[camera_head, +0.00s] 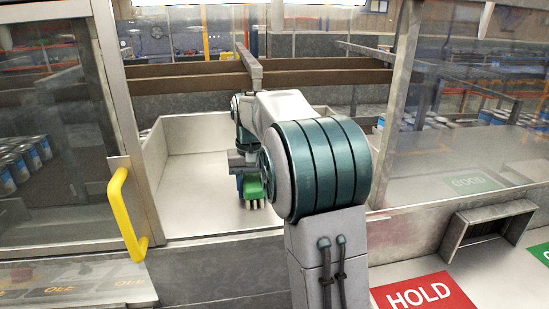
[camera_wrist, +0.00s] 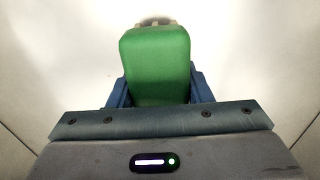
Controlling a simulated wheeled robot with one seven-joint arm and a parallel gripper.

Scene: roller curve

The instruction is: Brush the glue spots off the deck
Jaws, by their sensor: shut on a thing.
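My gripper (camera_wrist: 157,90) is shut on a green brush (camera_wrist: 156,55), with a blue finger on each side of it. In the head view the green brush (camera_head: 253,187) hangs from my gripper (camera_head: 244,178), with pale bristles pointing down at the deck. The deck (camera_head: 200,205) is a light grey, walled surface beyond the opening. I cannot tell whether the bristles touch it. No glue spots can be made out; my arm hides part of the deck.
A glass panel with a yellow handle (camera_head: 124,213) stands left of the opening, and another glass panel (camera_head: 470,120) is on the right. A brown beam (camera_head: 180,83) crosses behind the deck. A red HOLD sign (camera_head: 423,292) lies front right. Cans (camera_head: 22,160) stand behind the left glass.

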